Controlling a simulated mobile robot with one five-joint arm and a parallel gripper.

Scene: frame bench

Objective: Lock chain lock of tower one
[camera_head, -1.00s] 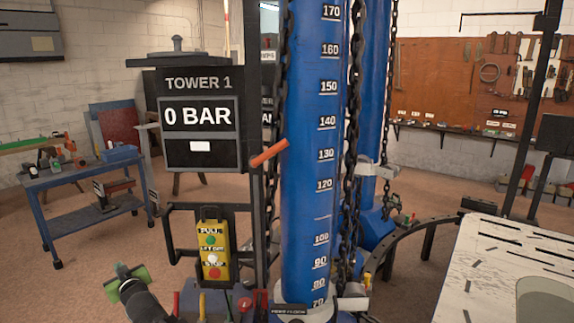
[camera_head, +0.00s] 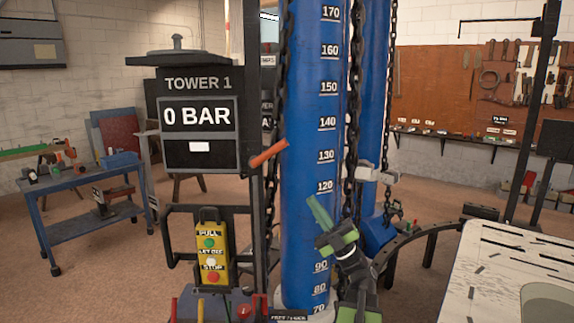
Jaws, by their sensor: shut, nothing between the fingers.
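Tower one is the blue column (camera_head: 305,110) with white height numbers, beside the "TOWER 1" panel reading 0 BAR (camera_head: 198,118). Dark chains hang along both its sides, one on the left (camera_head: 282,70) and one on the right (camera_head: 353,90). A small dark label (camera_head: 289,317) with hard-to-read lettering sits at its foot. I cannot tell which part is the chain lock. The lower end of the right chain is hidden behind my arm. My gripper (camera_head: 319,212), with green fingers, is shut and empty in front of the column's lower right side, tilted up and left.
An orange-handled lever (camera_head: 268,153) sticks out beside the panel. Below is a yellow button box (camera_head: 211,252), with coloured levers (camera_head: 245,308) at the bottom edge. A second blue tower (camera_head: 374,70) stands behind right. A pale scratched table (camera_head: 500,270) fills the lower right.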

